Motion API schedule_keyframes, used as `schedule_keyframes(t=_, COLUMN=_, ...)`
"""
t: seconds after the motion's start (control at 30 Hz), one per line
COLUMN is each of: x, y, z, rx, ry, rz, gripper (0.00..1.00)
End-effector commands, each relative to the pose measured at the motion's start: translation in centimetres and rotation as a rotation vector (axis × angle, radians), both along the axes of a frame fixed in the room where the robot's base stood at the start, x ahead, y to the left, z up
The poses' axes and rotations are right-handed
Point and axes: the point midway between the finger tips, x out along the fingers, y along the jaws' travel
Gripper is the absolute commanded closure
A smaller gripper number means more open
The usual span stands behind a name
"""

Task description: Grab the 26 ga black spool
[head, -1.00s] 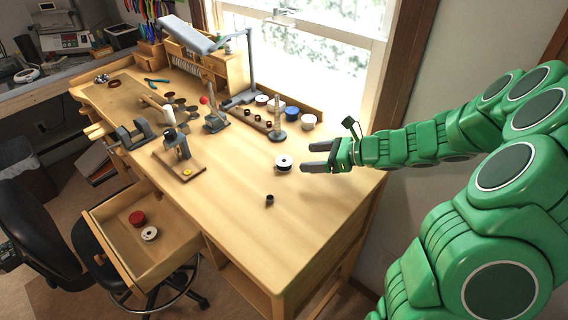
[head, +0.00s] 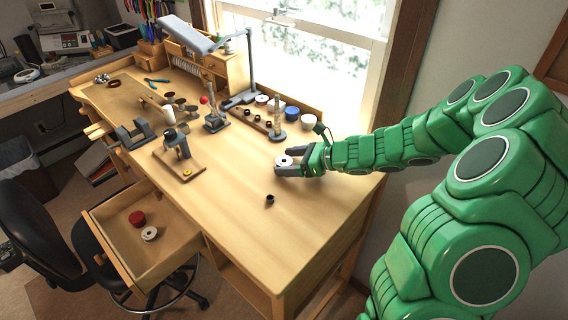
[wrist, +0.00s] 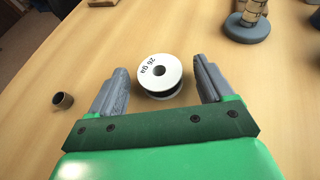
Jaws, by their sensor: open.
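The 26 ga black spool (wrist: 158,72) stands upright on the workbench, with a white top flange marked "26 ga", a dark hole in the middle and black showing below the rim. In the head view the spool (head: 284,160) is partly hidden by my gripper (head: 289,162). My gripper, seen in the wrist view (wrist: 158,88), is open, with one grey finger on each side of the spool. There is a visible gap between each finger and the spool in that view.
A small dark cylinder (wrist: 63,100) stands left of my gripper; it is also in the head view (head: 269,199). A ring mandrel on a round base (wrist: 247,27) stands ahead right. Several spools and cups line the window side. The bench front (head: 262,240) is clear.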

Motion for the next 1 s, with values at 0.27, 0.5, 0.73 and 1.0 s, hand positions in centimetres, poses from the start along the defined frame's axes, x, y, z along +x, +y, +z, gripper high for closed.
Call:
schedule_keyframes(t=0.27, x=0.0, y=0.0, z=0.0, rx=0.0, ry=-0.001, rz=0.0, gripper=0.43)
schedule_keyframes(t=0.5, x=0.0, y=0.0, z=0.0, rx=0.0, ry=-0.001, rz=0.0, gripper=0.79)
schedule_keyframes(t=0.73, x=0.0, y=0.0, z=0.1, rx=-0.001, ry=-0.001, rz=-0.001, gripper=0.8)
schedule_keyframes(t=1.0, x=0.0, y=-0.1, z=1.7, rx=-0.002, ry=-0.005, rz=0.0, gripper=0.8)
